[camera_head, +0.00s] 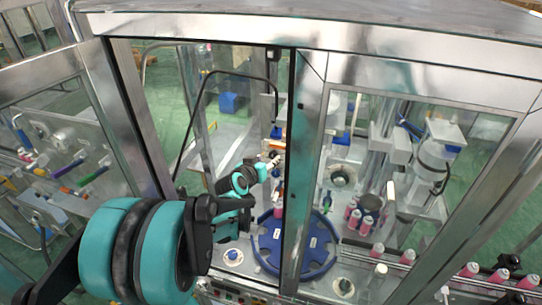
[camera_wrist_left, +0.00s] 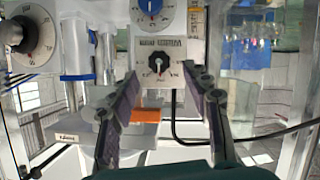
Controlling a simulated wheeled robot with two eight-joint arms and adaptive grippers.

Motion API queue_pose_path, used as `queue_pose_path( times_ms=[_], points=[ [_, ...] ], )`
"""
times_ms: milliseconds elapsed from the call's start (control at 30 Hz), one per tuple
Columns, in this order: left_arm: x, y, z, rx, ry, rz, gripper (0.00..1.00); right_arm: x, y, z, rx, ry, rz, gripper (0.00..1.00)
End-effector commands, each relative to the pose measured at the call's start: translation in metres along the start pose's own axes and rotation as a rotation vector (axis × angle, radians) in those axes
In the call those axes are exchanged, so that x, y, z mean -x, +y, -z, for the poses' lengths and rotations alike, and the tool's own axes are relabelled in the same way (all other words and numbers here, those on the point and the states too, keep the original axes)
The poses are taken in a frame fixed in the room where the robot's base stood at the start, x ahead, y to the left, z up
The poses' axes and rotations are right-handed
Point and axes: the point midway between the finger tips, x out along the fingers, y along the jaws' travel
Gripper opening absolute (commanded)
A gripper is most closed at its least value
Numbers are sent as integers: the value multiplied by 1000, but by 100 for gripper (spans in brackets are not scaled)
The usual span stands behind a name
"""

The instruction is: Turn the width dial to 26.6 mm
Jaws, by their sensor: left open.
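A white dial plate (camera_wrist_left: 159,48) with a small black knob (camera_wrist_left: 158,64) and a printed label is ahead of my left gripper in the left wrist view. The label is too blurred to read, so I cannot tell for sure that this is the width dial. My left gripper (camera_wrist_left: 160,76) is open, its two dark fingers apart on either side of the knob in the picture; contact cannot be seen. In the head view the left gripper (camera_head: 273,161) reaches into the machine through the open door, and the dial cannot be made out there. My right gripper is not in view.
A blue knob (camera_wrist_left: 149,6) sits above the plate, and a larger dial with a black knob (camera_wrist_left: 17,33) is at the left. A blue round table (camera_head: 268,262) lies below the gripper. The door post (camera_head: 297,190) stands just right of the arm. Pink cans (camera_head: 365,225) stand farther right.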

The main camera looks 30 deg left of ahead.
Motion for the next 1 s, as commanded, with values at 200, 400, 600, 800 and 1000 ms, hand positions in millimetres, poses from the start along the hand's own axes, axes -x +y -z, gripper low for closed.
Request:
queue_pose_path(
  times_ms=[200,400,600,800,1000],
  points=[
    [-29,0,1,-1,1,0,48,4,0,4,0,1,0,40],
    [-39,0,0,-1,1,0,48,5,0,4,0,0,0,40],
    [-40,0,0,0,0,0,48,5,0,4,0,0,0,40],
    [-39,0,0,0,0,0,9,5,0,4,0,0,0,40],
    [-39,0,0,1,1,0,0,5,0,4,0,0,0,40]
  ],
)
